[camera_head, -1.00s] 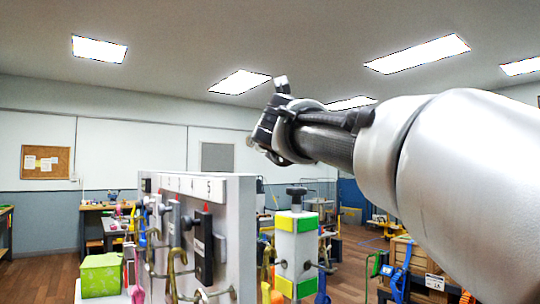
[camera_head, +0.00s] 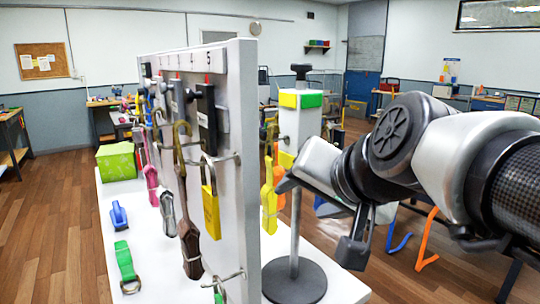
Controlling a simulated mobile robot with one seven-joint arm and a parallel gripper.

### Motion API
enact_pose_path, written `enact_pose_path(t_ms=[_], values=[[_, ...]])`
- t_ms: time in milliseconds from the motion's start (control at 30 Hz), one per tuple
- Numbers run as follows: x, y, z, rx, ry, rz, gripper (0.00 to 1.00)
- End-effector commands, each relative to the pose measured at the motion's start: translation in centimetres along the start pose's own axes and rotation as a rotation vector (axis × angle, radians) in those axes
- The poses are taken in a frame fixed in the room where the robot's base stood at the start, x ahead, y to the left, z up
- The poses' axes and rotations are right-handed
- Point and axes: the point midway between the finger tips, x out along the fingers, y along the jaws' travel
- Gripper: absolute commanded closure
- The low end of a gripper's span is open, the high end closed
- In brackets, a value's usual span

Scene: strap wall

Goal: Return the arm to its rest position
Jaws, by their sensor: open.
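My gripper (camera_head: 318,206) is at the right of the strap wall in the head view, at the end of my bent arm. Its jaws are apart, and I see nothing between them. The white strap wall (camera_head: 240,150) stands upright on a white table, seen nearly edge-on. Straps and a yellow padlock (camera_head: 211,211) hang from hooks on its left face. A post with green and yellow blocks (camera_head: 300,100) stands behind my gripper on a round dark base (camera_head: 294,281). My gripper overlaps the post in the picture; I cannot tell the gap between them.
On the table (camera_head: 150,230) left of the wall lie a blue clip (camera_head: 118,215), a green strap (camera_head: 125,262) and a green box (camera_head: 116,161). Orange (camera_head: 428,240) and blue straps hang at the right below my arm. The wooden floor (camera_head: 50,220) at the left is clear.

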Motion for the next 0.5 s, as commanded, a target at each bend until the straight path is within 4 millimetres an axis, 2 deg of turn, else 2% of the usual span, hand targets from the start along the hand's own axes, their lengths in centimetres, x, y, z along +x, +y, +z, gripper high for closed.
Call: enact_pose_path(t_ms=[33,100,233,267,300,500], values=[[-0.1,3.0,2.6,-0.085,-0.061,0.071,0.45],[-0.6,7.1,6.1,-0.206,-0.155,0.169,0.45],[-2.7,15.0,12.1,-0.413,-0.348,0.344,0.45],[-4.2,14.6,11.1,-0.435,-0.368,0.361,0.45],[-6.0,12.4,8.6,-0.428,-0.357,0.352,0.45],[-10.6,8.3,3.5,-0.423,-0.355,0.35,0.45]])
